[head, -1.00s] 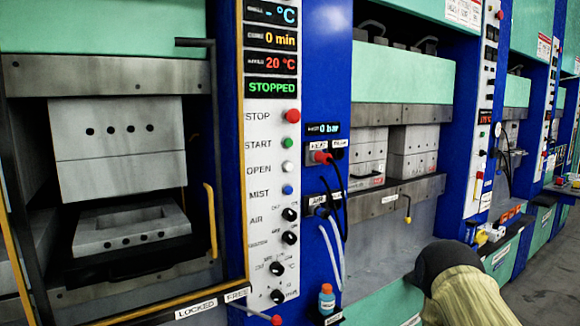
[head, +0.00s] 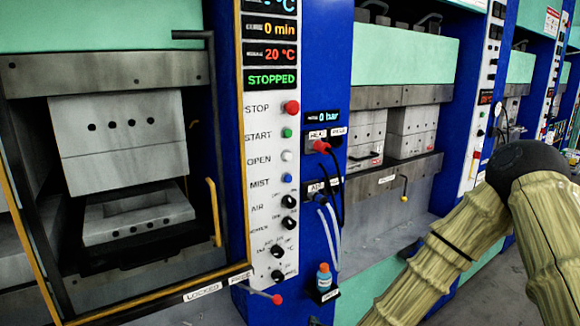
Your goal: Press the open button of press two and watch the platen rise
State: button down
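The nearest press fills the left, and I cannot read a press number on it. Its control panel (head: 262,205) has a white button (head: 287,156) labelled OPEN, between the green START button (head: 287,133) and the blue MIST button (head: 287,178). The display (head: 271,78) reads STOPPED. The upper mould block (head: 118,140) hangs apart from the lower mould (head: 138,214), with a dark gap between them. My arm, in a tan sleeve with a dark joint, rises at the right. My gripper is out of view, so its state and its distance from the button are hidden.
A yellow handle (head: 213,212) stands left of the panel. A second press with mould blocks (head: 412,130) stands further right.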

aim_at(288, 157)
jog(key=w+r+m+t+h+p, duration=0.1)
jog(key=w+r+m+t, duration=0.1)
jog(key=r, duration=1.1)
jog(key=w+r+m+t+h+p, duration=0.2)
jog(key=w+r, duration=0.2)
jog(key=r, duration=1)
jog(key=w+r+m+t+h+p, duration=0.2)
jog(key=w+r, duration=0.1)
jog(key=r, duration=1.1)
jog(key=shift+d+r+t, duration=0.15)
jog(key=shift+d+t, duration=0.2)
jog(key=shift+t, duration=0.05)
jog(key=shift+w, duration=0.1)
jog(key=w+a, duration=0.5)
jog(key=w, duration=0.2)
jog(key=shift+p, duration=0.4)
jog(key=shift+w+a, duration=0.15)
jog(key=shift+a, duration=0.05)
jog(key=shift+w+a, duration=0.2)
